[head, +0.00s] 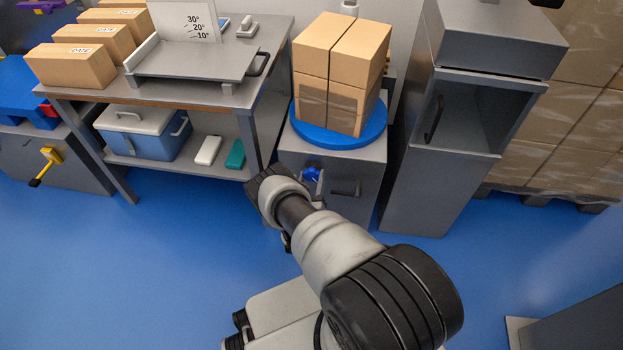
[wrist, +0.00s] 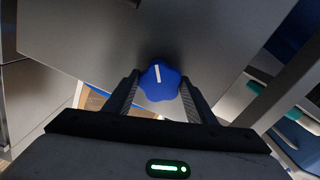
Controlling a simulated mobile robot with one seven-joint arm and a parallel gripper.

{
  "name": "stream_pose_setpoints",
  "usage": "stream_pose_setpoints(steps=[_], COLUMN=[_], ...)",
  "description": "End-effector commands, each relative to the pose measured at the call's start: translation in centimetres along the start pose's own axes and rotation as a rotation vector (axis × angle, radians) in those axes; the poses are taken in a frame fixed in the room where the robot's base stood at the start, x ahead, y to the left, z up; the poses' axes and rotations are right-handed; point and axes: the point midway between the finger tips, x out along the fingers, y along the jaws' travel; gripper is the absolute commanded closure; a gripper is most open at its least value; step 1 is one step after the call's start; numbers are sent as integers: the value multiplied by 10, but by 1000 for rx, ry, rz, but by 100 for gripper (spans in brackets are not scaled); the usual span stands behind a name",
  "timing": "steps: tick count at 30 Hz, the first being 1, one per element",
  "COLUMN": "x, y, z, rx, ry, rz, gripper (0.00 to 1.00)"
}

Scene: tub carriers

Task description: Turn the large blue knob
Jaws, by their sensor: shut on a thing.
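The large blue knob (wrist: 160,83) has a lobed rim and a white mark on its face, seen in the wrist view. It sits on the front of a grey cabinet (wrist: 105,45). My gripper (wrist: 159,92) has one finger on each side of the knob and is shut on it. In the head view the knob (head: 312,174) shows partly at the cabinet's upper front, beside my wrist.
Taped cardboard boxes (head: 338,70) stand on a blue round turntable (head: 340,133) atop the cabinet. A dark handle (head: 346,189) is right of the knob. A workbench (head: 190,95) stands to the left and a tall grey cabinet (head: 430,190) to the right.

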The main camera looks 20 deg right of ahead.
Motion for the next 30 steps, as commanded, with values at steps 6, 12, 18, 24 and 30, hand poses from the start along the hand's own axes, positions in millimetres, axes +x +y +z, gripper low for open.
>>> stream_pose_setpoints(steps=[6, 12, 18, 24, 30], x=[1, 1, 1, 1, 2], y=[-1, -1, 0, -1, 0], z=[-2, -1, -1, -1, -2], rx=[-207, -397, -577, -723, -826], ry=[4, 3, 3, 3, 4], rz=[-1, -1, 0, 0, 1], gripper=[72, 72, 72, 72, 72])
